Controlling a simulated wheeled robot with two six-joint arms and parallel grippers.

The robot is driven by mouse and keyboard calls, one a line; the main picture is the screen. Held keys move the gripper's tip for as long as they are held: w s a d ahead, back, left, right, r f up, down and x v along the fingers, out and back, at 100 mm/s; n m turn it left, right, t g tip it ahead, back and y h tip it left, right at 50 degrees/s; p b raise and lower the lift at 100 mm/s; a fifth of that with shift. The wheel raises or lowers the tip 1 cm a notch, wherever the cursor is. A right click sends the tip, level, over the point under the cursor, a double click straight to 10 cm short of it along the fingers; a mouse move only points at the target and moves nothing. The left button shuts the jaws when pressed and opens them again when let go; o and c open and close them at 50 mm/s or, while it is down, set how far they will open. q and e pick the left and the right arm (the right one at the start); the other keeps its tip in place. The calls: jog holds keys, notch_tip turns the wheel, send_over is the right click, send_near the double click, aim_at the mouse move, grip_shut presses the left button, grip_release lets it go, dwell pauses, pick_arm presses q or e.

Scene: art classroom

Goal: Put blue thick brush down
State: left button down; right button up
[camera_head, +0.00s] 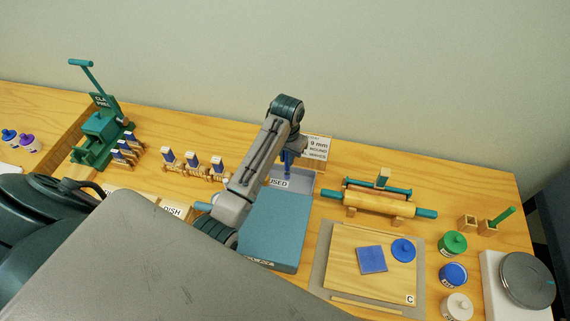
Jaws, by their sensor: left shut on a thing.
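My left arm reaches in from the lower left. Its gripper (289,152) points down near the middle of the table and is shut on the blue thick brush (287,167). The brush shows only as a small blue piece below the fingers, and the rest is hidden by my gripper and arm. It is over or in a grey tray labelled "USED" (302,179). I cannot tell whether the brush touches the tray. My right gripper is not in view.
A rolling pin (380,203) rests to the right, above a board (345,265) with blue pieces. Blue-topped tools (217,165) stand in holders to the left.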

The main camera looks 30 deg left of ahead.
aim_at(286, 165)
pick_arm(q)
jog(key=f, duration=0.1)
jog(key=f+p, duration=0.1)
jog(key=f, duration=0.2)
jog(key=shift+w+a+f, duration=0.1)
jog(key=shift+a+f, duration=0.15)
jog(key=shift+a, duration=0.15)
jog(key=shift+f, duration=0.15)
jog(key=shift+d, duration=0.1)
jog(key=c, duration=1.4)
grip_release()
jog(key=shift+f, duration=0.15)
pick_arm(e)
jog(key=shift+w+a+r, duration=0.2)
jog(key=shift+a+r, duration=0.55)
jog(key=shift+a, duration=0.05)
